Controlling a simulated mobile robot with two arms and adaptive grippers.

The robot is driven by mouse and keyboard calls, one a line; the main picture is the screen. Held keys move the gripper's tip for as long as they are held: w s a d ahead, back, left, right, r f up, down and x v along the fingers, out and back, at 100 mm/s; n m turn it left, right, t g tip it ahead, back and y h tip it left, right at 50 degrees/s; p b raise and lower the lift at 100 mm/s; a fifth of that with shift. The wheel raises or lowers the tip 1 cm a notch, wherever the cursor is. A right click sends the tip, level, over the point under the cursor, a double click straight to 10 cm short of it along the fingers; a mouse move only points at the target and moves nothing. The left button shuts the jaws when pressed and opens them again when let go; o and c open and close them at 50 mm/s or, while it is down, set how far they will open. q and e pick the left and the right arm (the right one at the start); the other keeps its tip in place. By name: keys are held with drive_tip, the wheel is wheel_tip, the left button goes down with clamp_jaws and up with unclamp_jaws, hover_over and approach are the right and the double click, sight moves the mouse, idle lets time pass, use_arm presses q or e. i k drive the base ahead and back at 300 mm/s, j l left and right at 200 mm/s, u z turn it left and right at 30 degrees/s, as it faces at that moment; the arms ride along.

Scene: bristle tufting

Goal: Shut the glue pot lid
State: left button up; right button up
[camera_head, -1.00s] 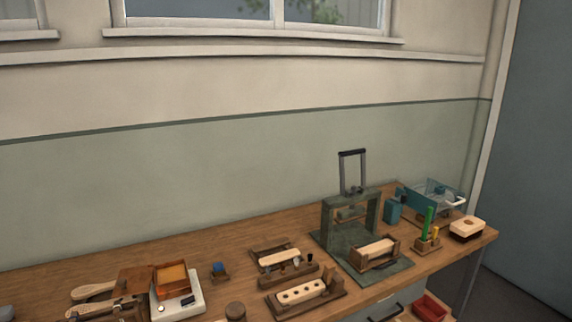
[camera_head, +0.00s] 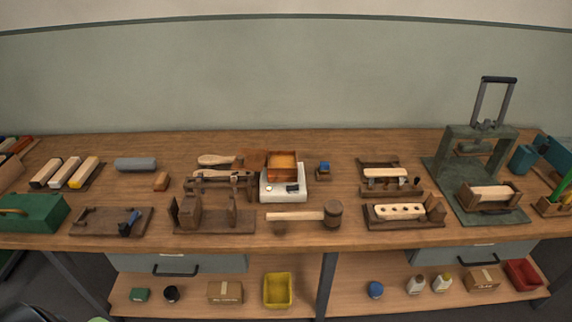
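What looks like the glue pot is a square copper-brown box (camera_head: 283,163) with an amber inside, open at the top. It sits on a white base unit (camera_head: 283,190) with a small round knob and a dark patch on its front. A flat brown panel (camera_head: 250,159) lies against the box's left side; it looks like the lid swung open, but I cannot make out a hinge. Neither of my grippers shows in this view.
A wooden mallet (camera_head: 300,216) lies in front of the white base. A wooden clamp-like fixture (camera_head: 215,215) stands to the left, and a small blue-topped block (camera_head: 323,169) to the right. A green press (camera_head: 476,155) stands farther right. Bench gaps are narrow around the pot.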

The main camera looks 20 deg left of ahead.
sight(250, 155)
drive_tip(key=k+j+z, duration=0.2)
drive_tip(key=j, duration=1.25)
drive_tip(key=i+j, duration=0.05)
drive_tip(key=i, duration=0.05)
